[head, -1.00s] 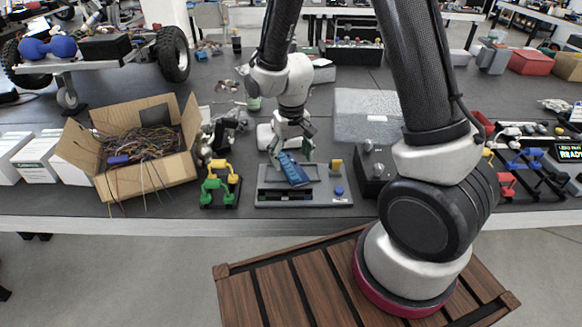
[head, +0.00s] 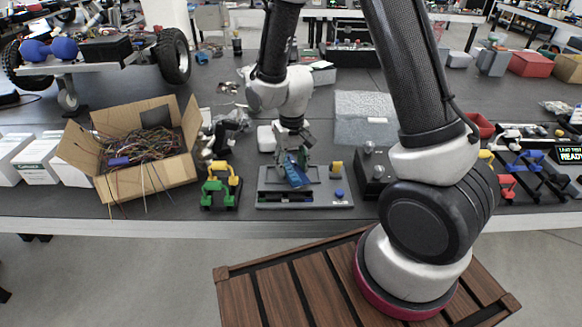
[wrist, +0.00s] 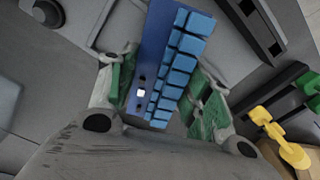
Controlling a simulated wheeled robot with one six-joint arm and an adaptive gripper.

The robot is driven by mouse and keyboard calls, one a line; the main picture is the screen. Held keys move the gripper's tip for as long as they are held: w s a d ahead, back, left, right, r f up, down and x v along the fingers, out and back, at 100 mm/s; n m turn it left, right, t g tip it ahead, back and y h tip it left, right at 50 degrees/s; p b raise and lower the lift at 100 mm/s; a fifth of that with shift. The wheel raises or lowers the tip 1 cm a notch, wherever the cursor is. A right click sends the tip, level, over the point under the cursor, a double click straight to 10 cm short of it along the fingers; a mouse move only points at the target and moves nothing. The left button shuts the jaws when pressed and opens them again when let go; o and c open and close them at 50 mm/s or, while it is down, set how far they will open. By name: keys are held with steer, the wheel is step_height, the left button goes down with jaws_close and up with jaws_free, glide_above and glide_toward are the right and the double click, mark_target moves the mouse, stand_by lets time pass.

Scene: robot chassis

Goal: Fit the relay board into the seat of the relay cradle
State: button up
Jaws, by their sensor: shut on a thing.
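The relay board (head: 297,176) is a blue strip with a row of lighter blue blocks. It also shows in the wrist view (wrist: 176,62), between the green-padded fingers. My gripper (head: 292,157) is shut on it, and its fingers show in the wrist view (wrist: 163,88). The relay cradle (head: 328,188) is a grey base on the bench with a dark slot along its front, a yellow block and a blue knob at its right. The board is tilted, above or at the cradle's left-middle part; I cannot tell whether they touch. The gripper and board hide part of the cradle.
A fixture with green and yellow handles (head: 219,184) stands just left of the cradle. A cardboard box of wires (head: 150,170) is further left. A dark box with knobs (head: 373,172) is close at the right. A clear grey mat (head: 365,112) lies behind.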

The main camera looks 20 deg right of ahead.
mark_target(292, 166)
step_height(292, 166, up, 9)
steer(key=shift+f, duration=0.15)
steer(key=shift+s+d+f, duration=0.1)
steer(key=shift+s+f, duration=0.05)
steer(key=shift+s, duration=0.1)
steer(key=n, duration=0.3)
steer(key=f+n, duration=0.1)
steer(key=n, duration=0.1)
steer(key=shift+s+n, duration=0.2)
steer(key=shift+n, duration=0.2)
steer(key=n, duration=0.4)
steer(key=shift+f, duration=0.25)
steer(key=n, duration=0.3)
steer(key=shift+w+n, duration=0.2)
steer(key=shift+n, duration=0.1)
steer(key=shift+f, duration=2.9)
steer(key=shift+f, duration=0.85)
